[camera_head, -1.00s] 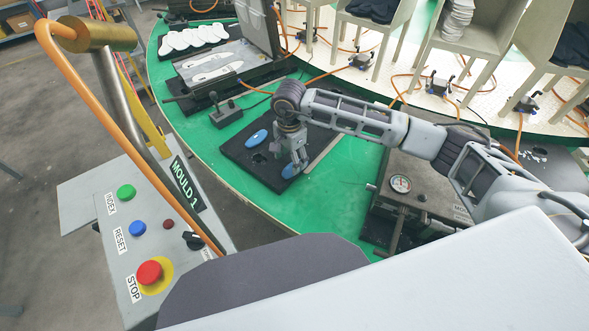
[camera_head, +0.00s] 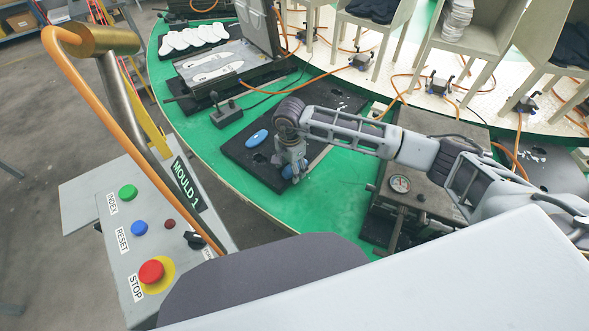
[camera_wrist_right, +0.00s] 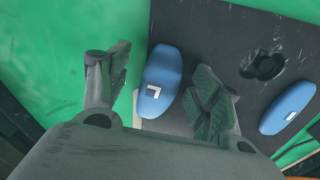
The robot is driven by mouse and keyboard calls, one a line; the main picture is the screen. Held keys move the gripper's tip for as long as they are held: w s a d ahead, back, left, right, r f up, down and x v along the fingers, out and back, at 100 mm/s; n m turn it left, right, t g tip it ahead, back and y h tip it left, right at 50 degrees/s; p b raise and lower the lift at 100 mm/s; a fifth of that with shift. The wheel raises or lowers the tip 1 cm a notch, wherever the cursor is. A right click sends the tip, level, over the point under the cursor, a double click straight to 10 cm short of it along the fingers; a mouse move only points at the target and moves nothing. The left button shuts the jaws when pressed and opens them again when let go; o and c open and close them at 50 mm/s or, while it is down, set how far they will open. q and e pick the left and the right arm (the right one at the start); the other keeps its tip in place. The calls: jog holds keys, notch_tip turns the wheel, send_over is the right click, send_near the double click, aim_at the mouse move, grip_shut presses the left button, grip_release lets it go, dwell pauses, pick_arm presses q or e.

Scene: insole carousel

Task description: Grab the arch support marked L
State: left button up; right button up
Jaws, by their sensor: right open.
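The blue oval arch support (camera_wrist_right: 166,68) with a white L-shaped corner mark lies at the near edge of the black plate in the right wrist view. In the head view it shows only as a bit of blue (camera_head: 287,171), mostly hidden by my right gripper (camera_head: 293,172). My right gripper is open, with one finger on each side of this support, low over it. I cannot tell whether the fingers touch it. A second blue support (camera_head: 257,137) lies apart on the plate; in the wrist view (camera_wrist_right: 287,108) its white mark is too small to read. My left gripper is not in view.
The black plate (camera_head: 236,152) lies on the green table and has a dark round recess (camera_wrist_right: 264,65). A metal press with a gauge (camera_head: 400,183) stands to the right. A mould with white insole shapes (camera_head: 212,67) is behind. The control panel (camera_head: 120,240) is at left.

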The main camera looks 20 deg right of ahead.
aim_at(291, 171)
jog(key=shift+c, duration=0.5)
jog(key=c, duration=0.7)
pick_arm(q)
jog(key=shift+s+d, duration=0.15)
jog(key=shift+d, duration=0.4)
pick_arm(e)
jog(key=shift+c, duration=0.3)
jog(key=shift+r, duration=0.1)
jog(key=shift+r, duration=0.5)
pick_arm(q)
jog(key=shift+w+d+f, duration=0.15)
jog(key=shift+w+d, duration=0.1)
pick_arm(e)
notch_tip(291, 171, up, 9)
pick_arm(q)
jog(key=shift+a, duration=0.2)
